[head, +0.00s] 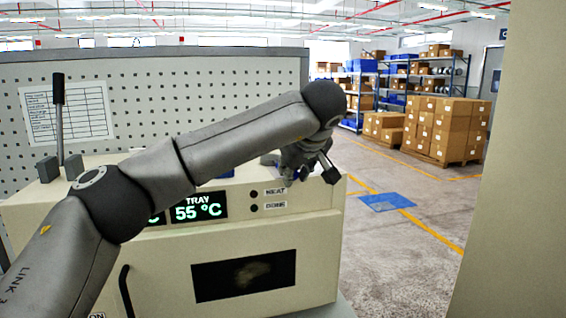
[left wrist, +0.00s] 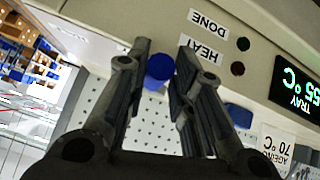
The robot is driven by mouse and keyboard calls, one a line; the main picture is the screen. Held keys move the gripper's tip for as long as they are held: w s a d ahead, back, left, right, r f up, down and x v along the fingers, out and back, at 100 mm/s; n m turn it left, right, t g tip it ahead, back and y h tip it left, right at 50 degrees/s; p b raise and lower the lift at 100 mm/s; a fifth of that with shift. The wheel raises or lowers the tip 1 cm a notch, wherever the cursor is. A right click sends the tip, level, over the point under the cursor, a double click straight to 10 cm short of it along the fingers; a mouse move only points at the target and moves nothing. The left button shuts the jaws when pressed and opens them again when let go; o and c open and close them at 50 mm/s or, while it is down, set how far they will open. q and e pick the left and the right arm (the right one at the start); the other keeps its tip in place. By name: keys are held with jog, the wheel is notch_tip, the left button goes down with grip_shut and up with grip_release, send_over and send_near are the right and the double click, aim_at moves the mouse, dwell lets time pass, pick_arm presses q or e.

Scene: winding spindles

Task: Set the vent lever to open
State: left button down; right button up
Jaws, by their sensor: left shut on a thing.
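My left gripper (head: 296,166) is at the right end of the cream oven's (head: 200,262) top, above the HEAT and DONE labels. In the left wrist view its two dark fingers (left wrist: 163,62) are on either side of a round blue knob (left wrist: 158,67) and shut on it. In the head view my gripper and arm hide this knob, and its shaft does not show clearly. No vent label is readable, so I cannot tell whether the knob belongs to the vent lever. An upright lever with a black grip (head: 58,90) stands at the left of the oven. My right gripper is not in view.
A blue piece (head: 225,174) sits on the oven top beside my arm; a blue piece also shows in the left wrist view (left wrist: 238,115). A perforated panel (head: 215,85) stands behind. The tray display (head: 199,207) reads 55 °C. Open floor (head: 400,250) lies to the right.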

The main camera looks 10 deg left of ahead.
pick_arm(q)
jog(key=c, duration=1.3)
grip_release()
jog(key=shift+o, duration=0.2)
jog(key=shift+r, duration=0.1)
jog(key=v, duration=1.2)
